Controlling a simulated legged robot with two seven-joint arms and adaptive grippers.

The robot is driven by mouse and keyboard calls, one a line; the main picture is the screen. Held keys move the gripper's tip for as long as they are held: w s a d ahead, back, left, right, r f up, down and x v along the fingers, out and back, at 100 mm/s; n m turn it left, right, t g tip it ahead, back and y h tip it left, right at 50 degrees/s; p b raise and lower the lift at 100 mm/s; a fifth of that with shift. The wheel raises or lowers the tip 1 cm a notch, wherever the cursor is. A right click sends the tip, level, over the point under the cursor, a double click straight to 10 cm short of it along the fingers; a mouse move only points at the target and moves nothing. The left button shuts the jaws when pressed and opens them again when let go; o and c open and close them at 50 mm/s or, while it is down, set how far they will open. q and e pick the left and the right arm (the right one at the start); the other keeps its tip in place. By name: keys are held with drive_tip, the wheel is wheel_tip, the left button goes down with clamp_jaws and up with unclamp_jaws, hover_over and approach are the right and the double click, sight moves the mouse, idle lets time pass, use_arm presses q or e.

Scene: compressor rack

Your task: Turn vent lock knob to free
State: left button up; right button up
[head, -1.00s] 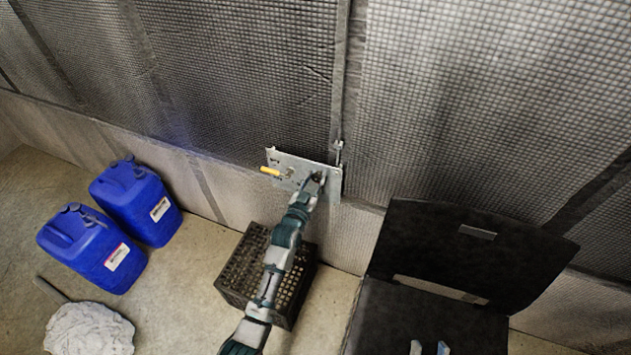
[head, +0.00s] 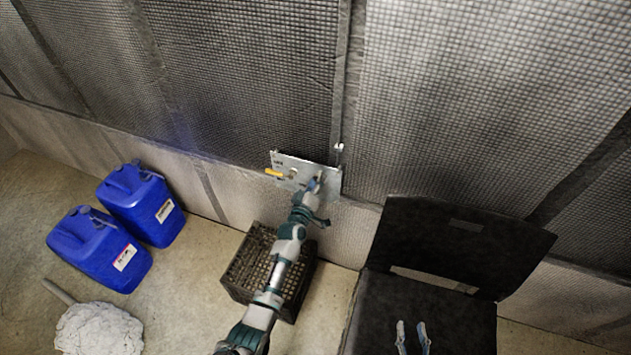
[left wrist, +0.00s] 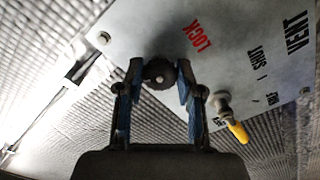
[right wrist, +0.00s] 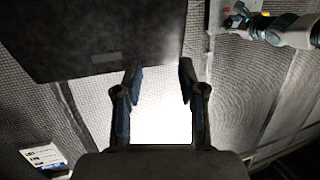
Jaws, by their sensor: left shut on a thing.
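The vent lock knob (left wrist: 158,73) is a dark, ridged round knob on a grey metal panel (left wrist: 245,60), seen in the left wrist view near the red word LOCK. My left gripper (left wrist: 158,80) has its blue-padded fingers on either side of the knob and is shut on it. In the head view my left gripper (head: 317,183) is at the right part of the panel (head: 292,160) and hides the knob. My right gripper (head: 412,338) is open and empty in front of the black chair; its spread fingers also show in the right wrist view (right wrist: 162,82).
A yellow-handled valve (head: 274,173) sits left of the knob on the panel, close to my left fingers in the left wrist view (left wrist: 238,131). A black crate (head: 240,278) stands below my left arm. A black chair (head: 450,245) is at right, and blue jugs (head: 100,250) stand at left.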

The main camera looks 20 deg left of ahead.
use_arm(q)
drive_tip(key=shift+s+d+f+n+p, duration=0.1)
drive_tip(key=shift+f+n, duration=0.05)
drive_tip(key=shift+n, duration=0.8)
drive_tip(key=shift+w+d+f+n+p, duration=0.1)
drive_tip(key=shift+f+n, duration=0.05)
drive_tip(key=shift+n, duration=0.75)
drive_tip(key=shift+s+d+f+n+p, duration=0.1)
drive_tip(key=shift+f+n, duration=0.05)
drive_tip(key=shift+n, duration=0.8)
use_arm(e)
drive_tip(key=shift+s+d+f+g, duration=0.15)
drive_tip(key=shift+s+f+g, duration=0.05)
drive_tip(key=shift+f+g, duration=0.2)
drive_tip(key=shift+s+d+f+g, duration=0.1)
drive_tip(key=shift+s+f+g, duration=0.15)
drive_tip(key=shift+f, duration=0.25)
use_arm(q)
drive_tip(key=o, duration=1)
drive_tip(key=shift+c, duration=0.2)
drive_tip(key=shift+o, duration=1.1)
drive_tip(key=s, duration=1.1)
drive_tip(key=shift+s+a, duration=0.3)
drive_tip(key=shift+s, duration=0.05)
